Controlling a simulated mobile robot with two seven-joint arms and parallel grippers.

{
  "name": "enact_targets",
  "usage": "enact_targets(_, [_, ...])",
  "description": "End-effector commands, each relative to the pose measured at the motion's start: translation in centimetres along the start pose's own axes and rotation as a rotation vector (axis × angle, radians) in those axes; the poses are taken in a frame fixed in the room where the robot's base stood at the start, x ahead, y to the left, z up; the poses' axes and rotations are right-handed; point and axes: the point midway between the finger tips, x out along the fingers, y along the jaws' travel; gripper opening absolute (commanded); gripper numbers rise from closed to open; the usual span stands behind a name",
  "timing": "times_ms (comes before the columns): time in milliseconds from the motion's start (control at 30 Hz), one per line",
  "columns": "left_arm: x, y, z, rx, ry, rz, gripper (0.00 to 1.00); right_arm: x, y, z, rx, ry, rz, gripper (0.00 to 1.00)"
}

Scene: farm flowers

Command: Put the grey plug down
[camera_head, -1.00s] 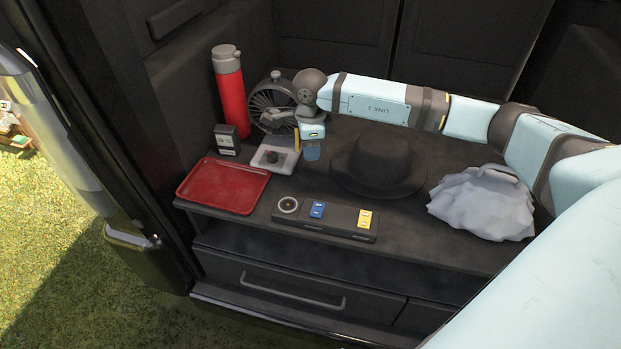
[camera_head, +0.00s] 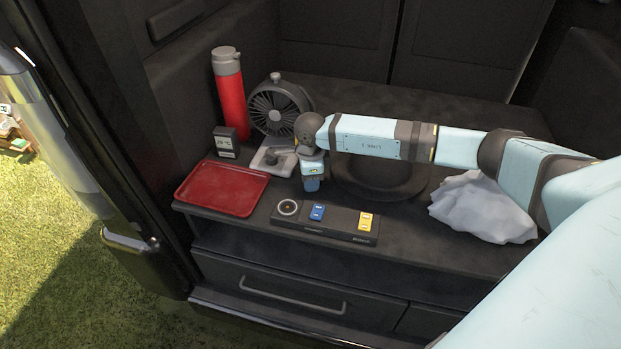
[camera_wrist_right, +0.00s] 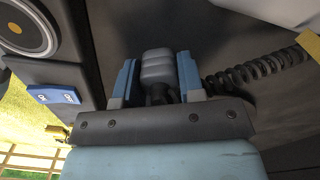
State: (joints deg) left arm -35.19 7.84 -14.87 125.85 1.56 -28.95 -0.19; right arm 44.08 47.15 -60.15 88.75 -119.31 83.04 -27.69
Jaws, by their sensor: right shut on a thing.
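My right gripper (camera_head: 312,184) is over the dark shelf, between the hat and the red tray and behind the black power strip (camera_head: 345,237). In the right wrist view, its blue fingers are shut on the grey plug (camera_wrist_right: 158,68), a ribbed grey body. A dark coiled cable (camera_wrist_right: 258,68) runs beside the gripper there. In the head view the plug is hidden by the gripper. The power strip has a round socket (camera_head: 288,207), a blue switch (camera_head: 317,212) and a yellow switch (camera_head: 364,221). My left gripper is not in view.
A red tray (camera_head: 222,190) lies at the left front. Behind it are a small thermometer (camera_head: 226,143), a red flask (camera_head: 229,95), a fan (camera_head: 274,106) and a pale knobbed device (camera_head: 262,167). A dark hat (camera_head: 372,189) and white cloth (camera_head: 485,207) lie to the right.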

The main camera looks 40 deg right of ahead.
Motion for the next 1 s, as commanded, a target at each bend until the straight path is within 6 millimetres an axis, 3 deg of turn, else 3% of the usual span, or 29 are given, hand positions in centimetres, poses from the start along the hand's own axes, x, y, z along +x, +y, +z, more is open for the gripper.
enact_targets(433, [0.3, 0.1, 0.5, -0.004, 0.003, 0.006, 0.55, 1.2, 0.0, 0.0, 0.0, 0.0, 0.0, 0.0])
enact_targets(467, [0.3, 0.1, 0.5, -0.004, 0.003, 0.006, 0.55, 1.2, 0.0, 0.0, 0.0, 0.0, 0.0, 0.38])
enact_targets(567, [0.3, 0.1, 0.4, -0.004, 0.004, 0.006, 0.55, 1.2, 0.0, 0.0, 0.0, 0.0, 0.0, 0.61])
enact_targets(867, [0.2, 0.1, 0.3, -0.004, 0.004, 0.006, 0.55, 0.9, 0.0, 0.0, 0.0, 0.0, 0.0, 0.61])
enact_targets(1000, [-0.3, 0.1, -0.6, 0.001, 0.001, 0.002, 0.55, -0.7, 0.0, 0.0, 0.0, -0.001, -0.001, 0.61])
